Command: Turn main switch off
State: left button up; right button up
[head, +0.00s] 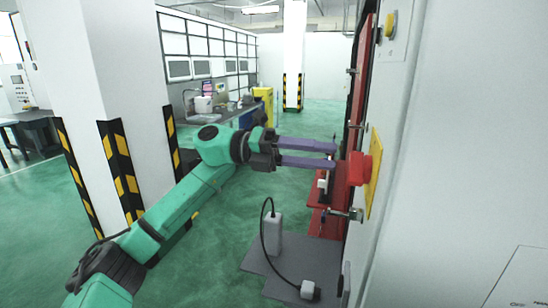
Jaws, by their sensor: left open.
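The main switch, a red knob (360,168) on a yellow plate (376,172), sits on the side of the pale cabinet at the right of the head view. My left gripper (336,155) comes in from the left, its two purple fingers apart and pointing at the knob. The fingertips are just left of the knob, at about its height or slightly above. A small gap shows between them and the knob, though depth is hard to judge. Nothing is between the fingers. My right gripper is out of view.
A metal handle (350,214) sticks out below the switch. A yellow button (390,24) is higher on the cabinet (440,150). A white device (273,235) with a black cable stands on a grey plate (258,262) below. A striped pillar (122,170) stands at left.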

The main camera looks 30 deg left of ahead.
pick_arm(q)
jog(key=b+v, duration=0.2)
jog(key=v, duration=0.8)
jog(key=shift+a, duration=0.4)
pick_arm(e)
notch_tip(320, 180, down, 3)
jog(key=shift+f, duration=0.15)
pick_arm(q)
jog(key=shift+s, duration=0.1)
